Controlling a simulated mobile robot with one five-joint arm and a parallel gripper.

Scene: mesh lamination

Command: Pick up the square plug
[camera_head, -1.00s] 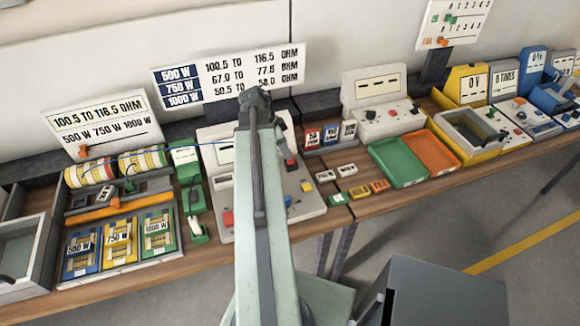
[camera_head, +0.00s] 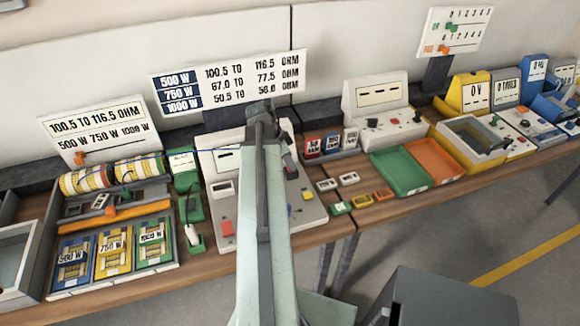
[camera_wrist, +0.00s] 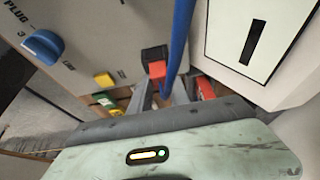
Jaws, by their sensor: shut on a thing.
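In the wrist view my gripper (camera_wrist: 158,82) is shut on a small block with a black top and a red face (camera_wrist: 157,69), which I take to be the square plug. A blue cable (camera_wrist: 180,45) runs up right beside it. Whether the block is clear of the surface behind it, I cannot tell. In the head view my own arm covers the middle of the grey test station (camera_head: 222,210), and the plug cannot be made out there.
In the wrist view a panel marked PLUG with a blue knob (camera_wrist: 43,46) is at left, and a white slotted panel (camera_wrist: 252,42) at right. In the head view green (camera_head: 398,172) and orange (camera_head: 433,160) trays and several small blocks lie right of my arm.

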